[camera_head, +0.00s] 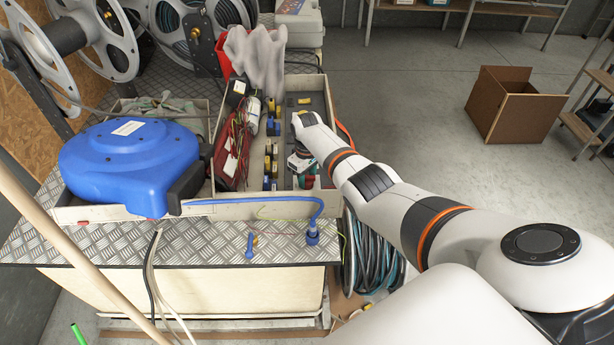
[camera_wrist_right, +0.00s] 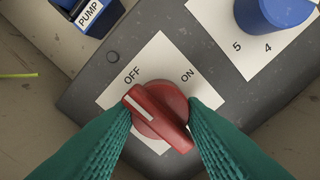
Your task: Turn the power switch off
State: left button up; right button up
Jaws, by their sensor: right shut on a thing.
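The power switch (camera_wrist_right: 160,110) is a red rotary knob on a white plate marked OFF at upper left and ON at upper right. Its white line points to the upper left, on the OFF side and a little left of that word. My right gripper (camera_wrist_right: 161,128) has its two green ribbed fingers against opposite sides of the knob. In the head view, my right gripper (camera_head: 305,180) reaches down into the right part of the open tray. The knob is hidden there by the hand. My left gripper is not in view.
A blue knob (camera_wrist_right: 272,12) on a numbered plate sits close to the right. A switch labelled PUMP (camera_wrist_right: 90,14) is at upper left. In the head view, a blue hose reel (camera_head: 130,160) and the tray's walls (camera_head: 262,205) stand near the arm.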

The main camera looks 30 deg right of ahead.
aim_at(307, 177)
jog(key=shift+w+r, duration=0.1)
dwell(0.3)
jog(key=o, duration=1)
jog(key=shift+r, duration=0.2)
notch_tip(307, 177, up, 12)
jog(key=p, duration=0.1)
jog(key=shift+f, duration=0.25)
jog(key=shift+f, duration=0.1)
